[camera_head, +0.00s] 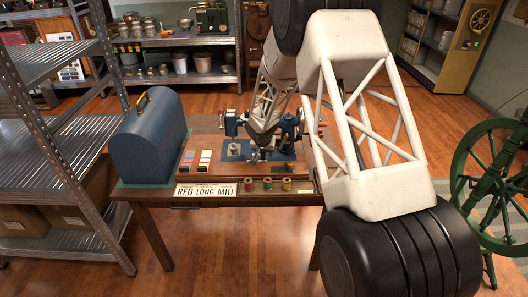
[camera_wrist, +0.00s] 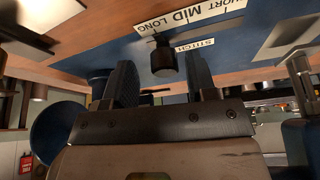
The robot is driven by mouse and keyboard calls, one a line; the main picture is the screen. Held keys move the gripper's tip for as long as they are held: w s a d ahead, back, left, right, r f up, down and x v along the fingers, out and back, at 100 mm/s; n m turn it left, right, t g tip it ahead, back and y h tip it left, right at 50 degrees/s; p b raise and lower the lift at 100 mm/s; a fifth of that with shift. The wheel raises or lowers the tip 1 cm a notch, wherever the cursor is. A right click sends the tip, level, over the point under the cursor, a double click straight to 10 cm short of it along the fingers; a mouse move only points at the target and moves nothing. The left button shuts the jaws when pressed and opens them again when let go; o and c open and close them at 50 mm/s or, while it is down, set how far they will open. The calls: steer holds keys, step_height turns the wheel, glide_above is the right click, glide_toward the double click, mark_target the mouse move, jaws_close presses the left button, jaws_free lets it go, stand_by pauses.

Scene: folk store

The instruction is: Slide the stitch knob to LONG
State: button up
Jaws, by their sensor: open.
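The black stitch knob (camera_wrist: 163,60) hangs from a blue panel (camera_wrist: 110,62) in the wrist view, which looks upside down. A white label strip (camera_wrist: 188,17) reads SHORT, MID, LONG from right to left there. The knob's stem shows closest to LONG, but the slanted view leaves its exact setting unsure. A smaller STITCH label (camera_wrist: 194,46) is beside it. My gripper (camera_wrist: 160,72) is open, with one dark finger on each side of the knob in the picture; no contact is clear. In the head view my gripper (camera_head: 262,148) is low over the blue plate (camera_head: 232,150), partly hidden by my arm.
A card (camera_head: 205,191) reading RED LONG MID stands at the table's front edge. Several thread spools (camera_head: 268,185) are to its right. A blue domed case (camera_head: 150,138) stands at the left, and blue upright fixtures (camera_head: 290,128) stand close to my gripper.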

mark_target(263, 162)
steer(key=shift+r, duration=0.15)
steer(key=v, duration=0.7)
steer(key=shift+s+r, duration=0.2)
steer(key=shift+r, duration=0.1)
stand_by(0.5)
steer(key=s+d+r, duration=0.6)
steer(key=s+r, duration=0.5)
steer(key=s, duration=0.1)
steer(key=s+d+r, duration=0.6)
steer(key=s+r, duration=0.5)
steer(key=s, duration=0.1)
steer(key=s+d+r+n+g, duration=0.1)
steer(key=s+d+r, duration=0.1)
steer(key=s, duration=1.3)
steer(key=s+d+r+n, duration=0.1)
steer(key=s+d+r, duration=0.1)
steer(key=s, duration=1.4)
steer(key=shift+s+d+r+g+y, duration=0.2)
steer(key=shift+s+d+g+y, duration=0.15)
steer(key=shift+d, duration=0.2)
